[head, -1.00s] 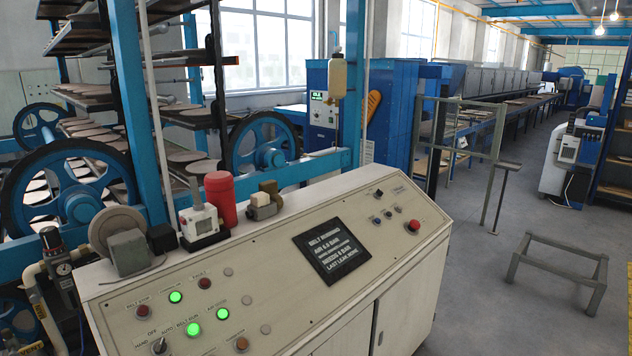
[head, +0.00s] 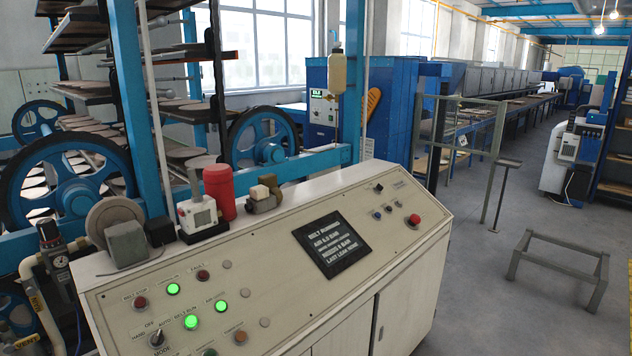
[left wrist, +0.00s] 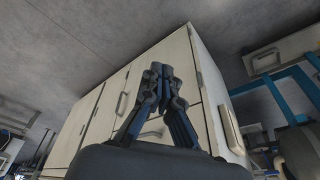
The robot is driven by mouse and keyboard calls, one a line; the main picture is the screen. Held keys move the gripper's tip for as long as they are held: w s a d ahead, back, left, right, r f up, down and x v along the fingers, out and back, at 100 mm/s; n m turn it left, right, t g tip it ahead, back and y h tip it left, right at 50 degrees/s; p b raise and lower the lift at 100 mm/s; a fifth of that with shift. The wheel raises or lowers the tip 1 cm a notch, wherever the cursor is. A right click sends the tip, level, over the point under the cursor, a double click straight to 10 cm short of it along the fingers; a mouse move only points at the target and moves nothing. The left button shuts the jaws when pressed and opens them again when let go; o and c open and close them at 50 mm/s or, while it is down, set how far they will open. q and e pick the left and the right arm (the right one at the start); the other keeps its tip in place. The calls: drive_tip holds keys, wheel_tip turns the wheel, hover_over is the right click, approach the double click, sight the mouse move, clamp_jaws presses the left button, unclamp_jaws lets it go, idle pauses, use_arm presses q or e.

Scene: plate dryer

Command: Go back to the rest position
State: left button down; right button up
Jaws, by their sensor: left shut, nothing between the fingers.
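My left gripper (left wrist: 162,85) shows in the left wrist view, its two dark fingers closed together with nothing between them. It points toward the cream cabinet doors (left wrist: 108,95) of the control console, and I cannot tell the exact gap. Neither gripper shows in the head view. In the head view the console's sloped panel (head: 285,292) carries several lit green buttons, a mode selector (head: 157,338) and a dark display (head: 332,248) reading "BELT RUNNING". My right gripper is out of view.
On the console top stand a red cylinder (head: 220,192), a small white gauge box (head: 199,215) and a grey disc device (head: 118,235). Blue wheels (head: 75,193) and plate racks stand behind. A low metal frame (head: 558,262) stands on the right; the floor (head: 485,300) between is clear.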

use_arm(q)
drive_tip(key=s+f+g+b, duration=0.1)
drive_tip(key=s+f+b, duration=0.35)
drive_tip(key=f, duration=1.55)
drive_tip(key=s+a+f+b, duration=0.1)
drive_tip(key=s+a+f, duration=0.2)
drive_tip(key=s+f, duration=1)
drive_tip(key=shift+s+a+g+b, duration=0.2)
drive_tip(key=shift+s+g+b, duration=0.2)
drive_tip(key=shift+s, duration=0.6)
drive_tip(key=shift+f, duration=0.1)
